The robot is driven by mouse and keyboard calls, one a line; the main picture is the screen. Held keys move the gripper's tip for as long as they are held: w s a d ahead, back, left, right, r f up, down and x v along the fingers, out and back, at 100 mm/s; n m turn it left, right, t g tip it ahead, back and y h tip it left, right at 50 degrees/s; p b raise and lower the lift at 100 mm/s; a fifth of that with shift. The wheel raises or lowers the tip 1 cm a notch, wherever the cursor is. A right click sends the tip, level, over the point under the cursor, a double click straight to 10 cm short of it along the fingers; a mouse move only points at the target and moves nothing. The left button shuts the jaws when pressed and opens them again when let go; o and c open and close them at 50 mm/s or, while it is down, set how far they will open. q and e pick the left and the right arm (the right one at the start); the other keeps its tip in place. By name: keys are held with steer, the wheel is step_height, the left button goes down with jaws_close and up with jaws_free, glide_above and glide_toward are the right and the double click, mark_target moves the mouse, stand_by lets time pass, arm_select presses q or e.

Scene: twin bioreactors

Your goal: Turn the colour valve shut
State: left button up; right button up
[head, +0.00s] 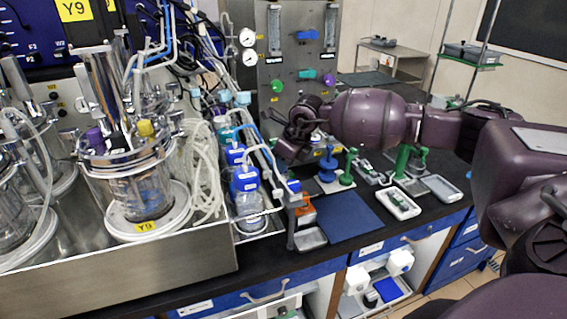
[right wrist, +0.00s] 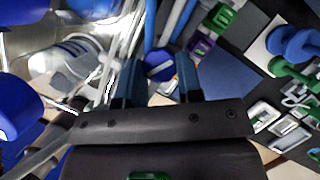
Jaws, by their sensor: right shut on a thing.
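My right gripper (head: 284,155) reaches in from the right in the head view, beside the tubing and the blue-capped bottles. In the right wrist view its two blue-grey fingers (right wrist: 159,82) stand on either side of a round blue knob (right wrist: 160,66). The gripper is shut on this knob, which seems to be the valve handle. The valve body is hidden, so I cannot tell how far it is turned. In the head view the gripper hides the knob. My left gripper is not in view.
Blue-capped bottles (head: 245,181) and tubing crowd the left side of the gripper. A dark blue mat (head: 345,220) lies clear to the right. A blue stand (head: 327,166) and a green stand (head: 348,170) are behind it. A control panel (head: 290,52) rises at the back.

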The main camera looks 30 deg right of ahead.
steer(key=m, duration=0.1)
steer(key=m+h+b, duration=0.1)
steer(key=m, duration=0.2)
steer(key=shift+a+m+t+h+b, duration=0.25)
steer(key=shift+m+t+h+b, duration=0.05)
steer(key=m+h, duration=0.1)
steer(key=m, duration=0.1)
steer(key=shift+m+b, duration=0.3)
steer(key=shift+b, duration=0.1)
steer(key=m+h, duration=0.1)
steer(key=m, duration=0.3)
steer(key=shift+a+m+g+h+b, duration=0.15)
steer(key=shift+m+g+h+b, duration=0.25)
steer(key=shift+r, duration=0.1)
steer(key=o, duration=0.9)
